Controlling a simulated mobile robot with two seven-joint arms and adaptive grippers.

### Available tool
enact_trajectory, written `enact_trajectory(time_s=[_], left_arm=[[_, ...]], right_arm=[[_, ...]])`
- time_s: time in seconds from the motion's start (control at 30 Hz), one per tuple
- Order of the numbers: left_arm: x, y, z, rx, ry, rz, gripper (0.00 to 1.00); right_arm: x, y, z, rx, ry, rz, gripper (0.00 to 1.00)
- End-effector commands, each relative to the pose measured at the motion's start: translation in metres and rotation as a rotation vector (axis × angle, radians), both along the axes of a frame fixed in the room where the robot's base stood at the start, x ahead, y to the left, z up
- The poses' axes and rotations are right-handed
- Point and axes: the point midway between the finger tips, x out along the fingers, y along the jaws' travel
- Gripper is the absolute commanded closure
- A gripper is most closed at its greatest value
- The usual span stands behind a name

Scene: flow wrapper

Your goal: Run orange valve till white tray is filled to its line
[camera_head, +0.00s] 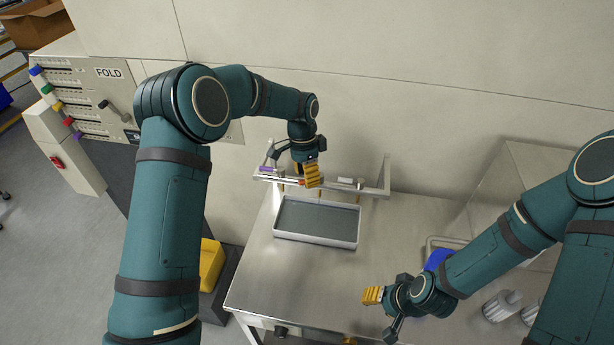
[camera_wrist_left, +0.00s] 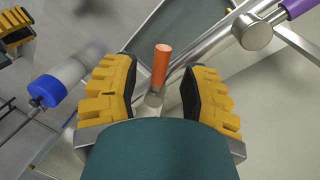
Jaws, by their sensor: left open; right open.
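The white tray (camera_head: 317,239) stands on the steel table under a pipe rail, and its inside looks grey; I cannot make out a fill line. The tray shows partly at the top of the left wrist view (camera_wrist_left: 186,22). The orange valve handle (camera_wrist_left: 161,66) stands up from the pipe in the left wrist view. My left gripper (camera_head: 307,174) is at the rail above the tray. Its yellow fingers (camera_wrist_left: 160,95) are open, one on each side of the orange handle, with gaps visible. My right gripper (camera_head: 374,296) is open and empty over the table, right of and nearer than the tray.
A purple valve handle (camera_wrist_left: 300,8) is close by on the same rail. A blue-ended part (camera_wrist_left: 45,90) lies to the left in the wrist view. A yellow bin (camera_head: 211,264) stands left of the table (camera_head: 270,285). Clear cylinders (camera_head: 502,306) stand at the right.

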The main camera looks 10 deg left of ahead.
Motion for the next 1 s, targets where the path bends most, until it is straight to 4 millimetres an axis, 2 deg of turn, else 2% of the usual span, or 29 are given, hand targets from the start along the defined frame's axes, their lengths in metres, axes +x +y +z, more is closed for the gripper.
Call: enact_trajectory(time_s=[0.37,0.47,0.5,1.0], left_arm=[[-0.0011,-0.0004,-0.0054,0.000,0.001,0.000,0.56],[-0.0010,-0.0005,-0.0052,0.001,0.001,0.000,0.85],[-0.0010,-0.0005,-0.0052,0.001,0.001,0.000,0.99],[-0.0012,-0.0005,-0.0063,0.000,0.003,-0.011,1.00]], right_arm=[[0.0001,-0.0001,0.0001,0.000,0.000,0.000,0.53],[0.0001,0.0000,0.0001,0.000,0.000,0.000,0.53],[0.0001,0.0000,0.0001,0.000,0.000,0.000,0.53],[0.0000,0.0000,-0.0001,0.000,0.000,0.000,0.53]])
